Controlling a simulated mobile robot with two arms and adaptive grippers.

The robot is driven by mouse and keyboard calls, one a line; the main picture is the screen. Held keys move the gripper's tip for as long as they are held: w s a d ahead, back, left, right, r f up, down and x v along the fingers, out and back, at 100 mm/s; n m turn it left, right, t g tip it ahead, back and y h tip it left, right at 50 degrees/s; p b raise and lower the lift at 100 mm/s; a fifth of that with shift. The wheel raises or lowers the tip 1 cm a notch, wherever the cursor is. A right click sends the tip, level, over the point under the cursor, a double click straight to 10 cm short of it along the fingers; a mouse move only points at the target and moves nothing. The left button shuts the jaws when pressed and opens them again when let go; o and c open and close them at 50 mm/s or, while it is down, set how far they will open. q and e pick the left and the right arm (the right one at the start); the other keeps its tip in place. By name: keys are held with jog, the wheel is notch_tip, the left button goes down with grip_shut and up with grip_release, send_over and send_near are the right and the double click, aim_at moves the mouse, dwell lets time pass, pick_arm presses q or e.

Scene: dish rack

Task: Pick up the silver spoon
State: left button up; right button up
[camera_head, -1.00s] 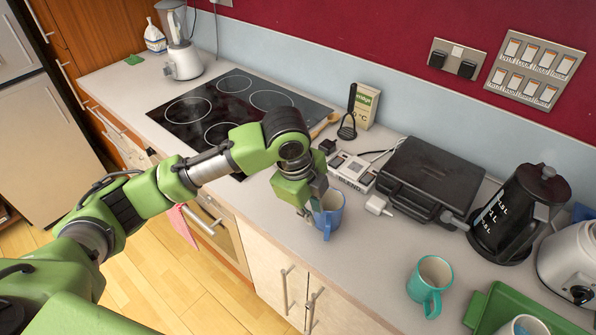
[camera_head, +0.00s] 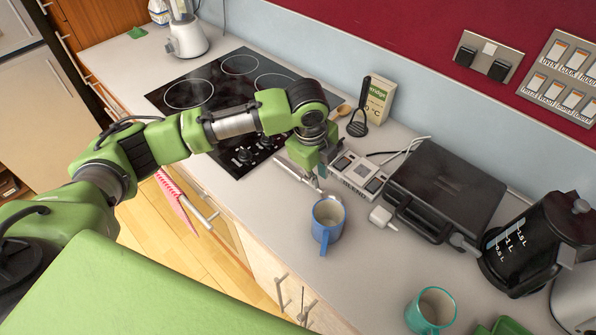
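My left gripper (camera_head: 316,178) is over the counter, just behind and above the blue mug (camera_head: 327,218). A thin silver length, which looks like the silver spoon (camera_head: 288,169), runs slantwise from the upper left to the gripper's fingertips. The fingers look shut on it. They are small here and the arm partly covers them. The blue mug stands upright on the counter, apart from the gripper, with its handle toward the front edge. My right gripper is not in view.
Behind the gripper are a power strip (camera_head: 357,177), a box (camera_head: 378,99) and a black spatula (camera_head: 358,122). A black grill (camera_head: 446,190) and kettle (camera_head: 540,243) stand to the right. A teal mug (camera_head: 432,311) is at the lower right. The hob (camera_head: 222,98) is left.

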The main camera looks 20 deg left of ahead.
aim_at(320, 190)
pick_arm(q)
jog(key=shift+w+d+f, duration=0.1)
jog(key=shift+w+f, duration=0.05)
jog(key=shift+f, duration=0.5)
jog(key=shift+w+f, duration=0.15)
jog(key=shift+f, duration=0.2)
jog(key=shift+w+f+p, duration=0.2)
jog(key=shift+f+p, duration=0.85)
jog(key=shift+f, duration=0.15)
jog(key=shift+w+f, duration=0.2)
jog(key=shift+f, duration=0.95)
jog(key=shift+f+p, duration=0.25)
jog(key=shift+p, duration=0.05)
jog(key=shift+w+f, duration=0.1)
grip_shut()
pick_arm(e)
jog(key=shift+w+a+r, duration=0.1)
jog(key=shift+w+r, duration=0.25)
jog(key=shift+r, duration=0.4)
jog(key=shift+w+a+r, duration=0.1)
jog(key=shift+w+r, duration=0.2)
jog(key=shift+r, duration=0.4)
